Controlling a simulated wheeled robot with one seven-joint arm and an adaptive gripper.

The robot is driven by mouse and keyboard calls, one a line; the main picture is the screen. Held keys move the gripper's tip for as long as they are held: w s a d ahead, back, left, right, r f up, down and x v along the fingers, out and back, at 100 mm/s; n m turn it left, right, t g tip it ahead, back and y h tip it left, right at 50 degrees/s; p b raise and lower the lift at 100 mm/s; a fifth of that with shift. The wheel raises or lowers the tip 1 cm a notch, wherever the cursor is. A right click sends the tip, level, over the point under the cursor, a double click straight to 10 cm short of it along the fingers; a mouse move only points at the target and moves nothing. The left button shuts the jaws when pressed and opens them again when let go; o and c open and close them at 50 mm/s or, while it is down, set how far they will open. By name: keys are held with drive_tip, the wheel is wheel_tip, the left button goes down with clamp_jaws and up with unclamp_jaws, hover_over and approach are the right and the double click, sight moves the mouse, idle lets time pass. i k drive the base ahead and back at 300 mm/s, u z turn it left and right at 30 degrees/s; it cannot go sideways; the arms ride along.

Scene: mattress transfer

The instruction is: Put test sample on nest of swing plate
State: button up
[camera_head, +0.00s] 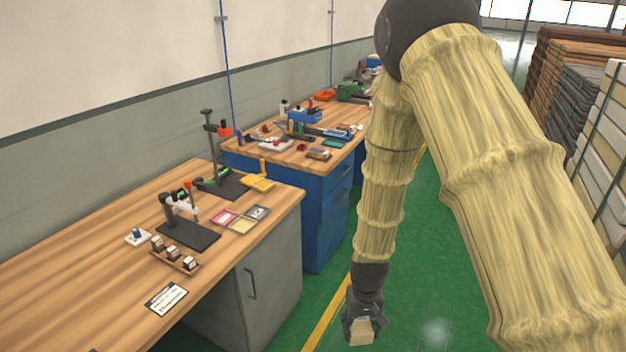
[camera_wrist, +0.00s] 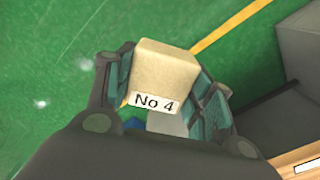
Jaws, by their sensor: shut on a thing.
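My gripper (camera_head: 361,325) is shut on a beige foam block, the test sample (camera_head: 361,333), and holds it over the green floor, right of the near workbench. In the wrist view the sample (camera_wrist: 163,79) sits between both fingers of my gripper (camera_wrist: 166,90), with a white label reading "No 4" facing the camera. On the near wooden workbench (camera_head: 60,270), a small test device (camera_head: 180,205) stands on a dark base plate (camera_head: 188,235). A taller black stand (camera_head: 210,140) with a red part is behind it. Which part is the swing plate's nest is too small to tell.
A wooden rack with several small blocks (camera_head: 174,256), a labelled card (camera_head: 166,298) and coloured swatches (camera_head: 242,225) lie on the near bench. A blue cabinet bench (camera_head: 320,205) with clutter stands beyond. Stacked mattresses (camera_head: 575,100) are at the right. The bench's left part is clear.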

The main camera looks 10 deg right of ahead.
sight(263, 185)
drive_tip(key=z, duration=0.25)
drive_tip(key=i, duration=0.75)
drive_tip(key=u, duration=0.7)
drive_tip(key=i, duration=1.6)
drive_tip(key=u, duration=0.15)
